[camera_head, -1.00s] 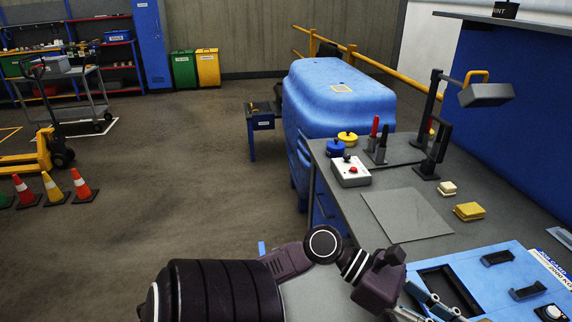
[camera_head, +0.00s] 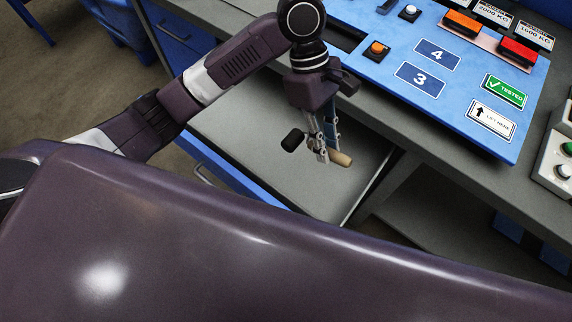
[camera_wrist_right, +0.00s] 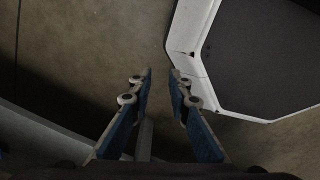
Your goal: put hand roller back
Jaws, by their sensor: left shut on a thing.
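The hand roller has a black roller head (camera_head: 293,140) and a pale wooden handle (camera_head: 341,158). My left gripper (camera_head: 323,152) points down and is shut on the hand roller between head and handle. It holds the roller over an open grey drawer (camera_head: 245,135) below the workbench. How far the roller is from the drawer floor is hard to tell. In the right wrist view my right gripper (camera_wrist_right: 160,76) is open, with nothing between its blue-padded fingers.
A blue panel (camera_head: 458,98) with number labels, buttons and signs lies on the bench top above the drawer. A pale control box (camera_head: 553,158) with buttons is at the right edge. My own dark arm link fills the foreground.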

